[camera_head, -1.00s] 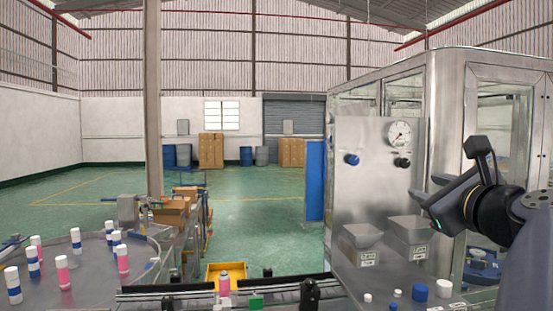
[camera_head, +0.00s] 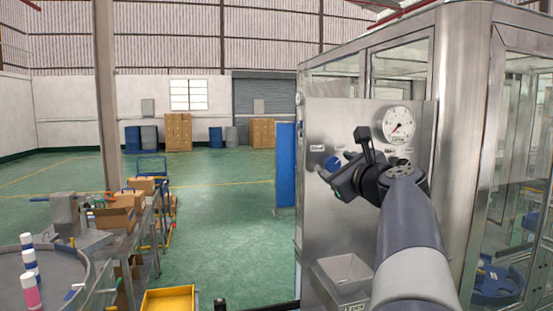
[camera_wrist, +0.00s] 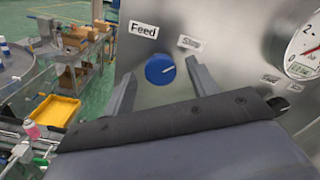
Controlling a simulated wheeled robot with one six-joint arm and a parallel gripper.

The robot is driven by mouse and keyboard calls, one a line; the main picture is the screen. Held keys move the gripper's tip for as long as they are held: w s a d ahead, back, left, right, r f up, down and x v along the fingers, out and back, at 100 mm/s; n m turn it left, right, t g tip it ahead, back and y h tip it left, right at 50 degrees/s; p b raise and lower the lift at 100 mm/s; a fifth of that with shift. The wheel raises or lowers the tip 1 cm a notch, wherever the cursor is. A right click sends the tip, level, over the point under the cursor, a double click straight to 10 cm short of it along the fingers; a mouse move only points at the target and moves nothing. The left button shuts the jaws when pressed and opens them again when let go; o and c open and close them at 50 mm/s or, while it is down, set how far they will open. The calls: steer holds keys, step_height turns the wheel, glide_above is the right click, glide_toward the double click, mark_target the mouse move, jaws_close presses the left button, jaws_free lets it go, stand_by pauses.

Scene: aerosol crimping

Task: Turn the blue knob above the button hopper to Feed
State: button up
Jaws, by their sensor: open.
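The blue knob (camera_head: 332,163) is on the upright steel panel (camera_head: 325,225), above a grey hopper (camera_head: 346,270). In the wrist view the blue knob (camera_wrist: 160,70) shows whole, with a "Feed" label (camera_wrist: 144,30) at its upper left and a "Stop" label (camera_wrist: 190,43) at its upper right. Its white mark points right and slightly up, to the Stop side. My gripper (camera_wrist: 160,80) is open, with one finger on each side of the knob in that view. In the head view my gripper (camera_head: 336,168) is at the panel, partly over the knob. Whether the fingers touch it I cannot tell.
A pressure gauge (camera_head: 398,124) and a black knob (camera_wrist: 278,103) are on the same panel to the right. A glazed steel cabinet (camera_head: 460,120) stands behind. A yellow bin (camera_head: 168,300) and a round table with bottles (camera_head: 60,265) are at the lower left.

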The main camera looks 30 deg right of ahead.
steer(key=shift+w+d, duration=0.15)
steer(key=shift+w, duration=0.5)
steer(key=shift+c, duration=0.4)
steer(key=c, duration=0.9)
